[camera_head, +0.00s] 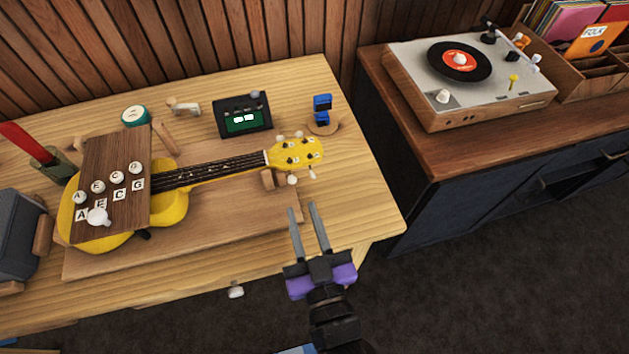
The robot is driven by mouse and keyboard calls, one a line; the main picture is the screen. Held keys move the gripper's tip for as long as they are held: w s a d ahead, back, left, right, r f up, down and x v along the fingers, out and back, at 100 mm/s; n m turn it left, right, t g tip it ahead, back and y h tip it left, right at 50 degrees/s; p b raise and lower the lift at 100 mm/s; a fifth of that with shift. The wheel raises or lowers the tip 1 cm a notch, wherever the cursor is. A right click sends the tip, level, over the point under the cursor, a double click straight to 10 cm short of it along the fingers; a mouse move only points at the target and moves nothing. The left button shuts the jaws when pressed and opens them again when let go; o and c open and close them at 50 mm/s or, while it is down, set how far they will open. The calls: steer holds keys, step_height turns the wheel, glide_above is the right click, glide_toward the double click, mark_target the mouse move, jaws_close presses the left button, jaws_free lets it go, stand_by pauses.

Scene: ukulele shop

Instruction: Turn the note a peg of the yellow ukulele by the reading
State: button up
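The yellow ukulele (168,206) lies on a wooden board (215,232) on the table, its headstock (318,147) pointing right. White pegs stick out from both long sides of the headstock; the near ones include a left peg (292,180) and a right peg (312,174). Small letter labels on the headstock are too small to read. A tuner (258,104) behind the neck has a green screen with white marks I cannot read. My gripper (303,212) is open and empty, in front of the near pegs and apart from them.
A dark wooden panel (120,165) with knobs labelled A, E, C, G covers part of the ukulele's body. A blue clip-like device (322,103) stands behind the headstock. A cabinet (420,160) with a record player (480,95) stands right. Free floor lies front right.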

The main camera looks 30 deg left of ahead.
mark_target(293, 183)
steer(key=p+x, duration=0.1)
steer(key=x, duration=0.6)
steer(key=shift+w+a, duration=0.1)
jaws_close()
